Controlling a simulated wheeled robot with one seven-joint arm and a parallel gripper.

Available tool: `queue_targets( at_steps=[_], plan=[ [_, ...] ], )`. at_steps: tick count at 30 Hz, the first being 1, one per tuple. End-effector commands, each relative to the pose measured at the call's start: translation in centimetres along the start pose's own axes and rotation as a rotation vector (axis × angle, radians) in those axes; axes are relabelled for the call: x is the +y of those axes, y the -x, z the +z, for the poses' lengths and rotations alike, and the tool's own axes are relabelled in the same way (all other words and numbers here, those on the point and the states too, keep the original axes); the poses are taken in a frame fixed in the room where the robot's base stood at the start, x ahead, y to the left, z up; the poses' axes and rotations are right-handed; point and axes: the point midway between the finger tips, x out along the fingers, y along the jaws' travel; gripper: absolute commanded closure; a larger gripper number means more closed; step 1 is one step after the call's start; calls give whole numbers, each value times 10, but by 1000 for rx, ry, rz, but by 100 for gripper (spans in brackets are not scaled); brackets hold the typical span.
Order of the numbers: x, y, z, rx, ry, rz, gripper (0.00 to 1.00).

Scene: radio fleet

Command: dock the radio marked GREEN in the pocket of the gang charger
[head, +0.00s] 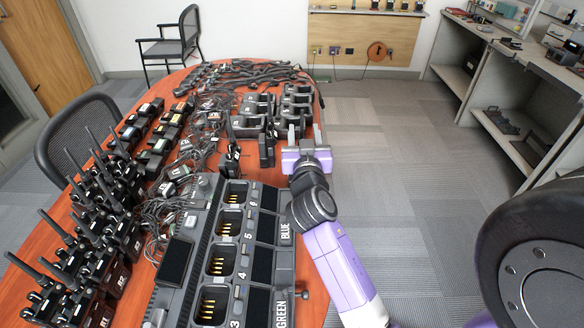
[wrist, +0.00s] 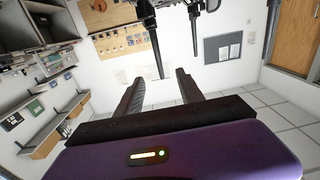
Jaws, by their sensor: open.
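The gang charger (head: 195,255) lies along the near right part of the table, its open pockets with gold contacts numbered 3 to 6. The word GREEN (head: 278,308) is printed beside the nearest pockets and BLUE (head: 285,229) farther up. The visible pockets are empty. My gripper (head: 297,132) is open and empty beyond the charger's far end, at the table's right edge. Its two fingers also show in the wrist view (wrist: 160,88). Many black radios (head: 105,200) with antennas stand at the left; I cannot read which is marked GREEN.
Dark upright devices (head: 265,150) stand just left of my gripper. Single chargers (head: 295,100), tangled cables (head: 165,210) and battery packs (head: 150,150) crowd the table. Chairs (head: 75,135) stand at the left and back. The carpet (head: 390,180) right of the table is clear.

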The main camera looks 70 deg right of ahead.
Motion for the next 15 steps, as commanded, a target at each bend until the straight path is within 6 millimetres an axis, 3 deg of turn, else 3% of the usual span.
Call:
queue_targets(
  at_steps=[5,15],
  plan=[
    [0,0,19,-8,-25,4,55],
    [-2,1,85,-7,-23,1,55]
  ],
)
